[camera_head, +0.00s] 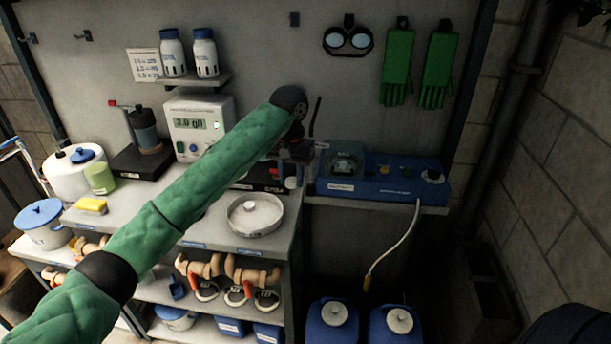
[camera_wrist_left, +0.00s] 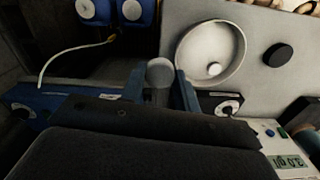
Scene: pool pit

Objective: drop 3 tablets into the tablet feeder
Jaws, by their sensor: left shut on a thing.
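My left gripper (camera_head: 296,152) is partly hidden behind its own wrist in the head view, near the left end of the blue device. In the left wrist view its two blue fingers (camera_wrist_left: 161,84) are shut on a pale round tablet (camera_wrist_left: 160,72). A round white dish (camera_head: 254,229) stands on the bench; in the left wrist view the dish (camera_wrist_left: 183,58) holds another white tablet (camera_wrist_left: 214,69). My right gripper is out of view.
A white meter with a display (camera_head: 199,128) stands behind my arm. A pale hose (camera_head: 405,235) hangs from the blue device. Two blue containers (camera_head: 333,324) stand below on the floor. Green gloves (camera_head: 397,67) hang above. The space over the blue device's right part is clear.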

